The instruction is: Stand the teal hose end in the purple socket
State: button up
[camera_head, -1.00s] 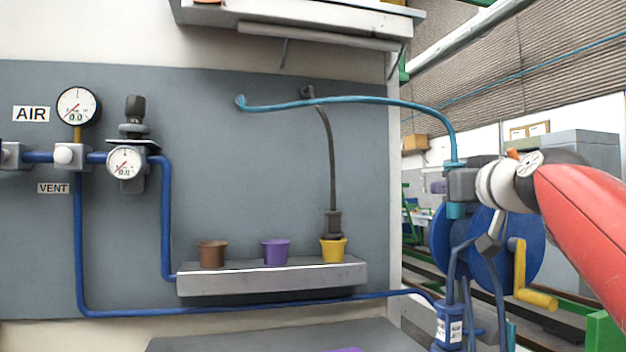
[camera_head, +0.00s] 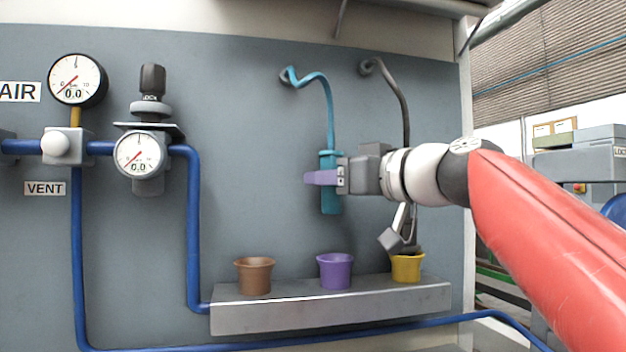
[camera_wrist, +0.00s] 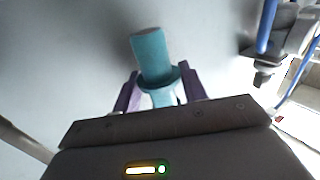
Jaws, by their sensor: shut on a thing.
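The teal hose (camera_head: 327,95) comes out of the wall panel and bends down to its thick teal end (camera_head: 331,203). My gripper (camera_head: 322,177), with purple fingers, is shut on the teal hose end and holds it about upright. In the wrist view, the hose end (camera_wrist: 152,55) sits between the two purple fingers (camera_wrist: 160,90). The purple socket (camera_head: 335,271) is an open cup on the grey ledge. The hose end hangs above it, nearly in line in the head view, with a clear gap between them.
A brown socket (camera_head: 254,276) stands left of the purple one, and a yellow socket (camera_head: 407,268) stands right, with a dark hose (camera_head: 401,100) running down behind my arm towards it. The ledge (camera_head: 300,314) has blue pipes (camera_head: 193,230) nearby. Gauges (camera_head: 138,154) are at the left.

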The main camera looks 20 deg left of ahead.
aim_at(339, 211)
jog(key=shift+d+f+b, duration=0.15)
jog(key=shift+f+b, duration=0.2)
jog(key=shift+f, duration=0.95)
jog(key=shift+f+b, duration=0.9)
jog(key=shift+f, duration=0.2)
jog(key=shift+s+d+r, duration=0.15)
jog(key=shift+d, duration=0.05)
jog(key=shift+b, duration=0.3)
jog(key=shift+f+b, duration=0.65)
jog(key=shift+f, duration=0.2)
jog(key=shift+f+b, duration=0.8)
jog(key=shift+b, duration=0.35)
jog(key=shift+f, duration=0.15)
